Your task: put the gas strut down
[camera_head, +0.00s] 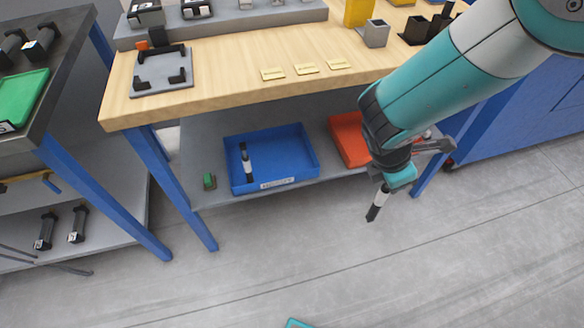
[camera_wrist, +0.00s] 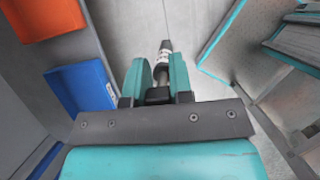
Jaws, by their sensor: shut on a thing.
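My gripper (camera_head: 398,178) hangs in front of the workbench's lower shelf, at the right of the blue tray, in the head view. It is shut on a gas strut (camera_head: 377,204), a thin piece with a black end and a pale band that points down and slightly left over the floor. In the wrist view the strut (camera_wrist: 164,56) sticks out beyond the gripper's fingers (camera_wrist: 160,84). Part of the strut is hidden by the fingers. Another similar black and white strut (camera_head: 247,162) lies in the blue tray (camera_head: 290,157) on the lower shelf.
A red-orange bin (camera_head: 348,138) stands right of the blue tray on the shelf, near my arm. A small green item (camera_head: 209,181) lies left of the tray. Blue bench legs (camera_head: 172,178) flank the shelf. The grey floor (camera_head: 300,260) in front is mostly clear.

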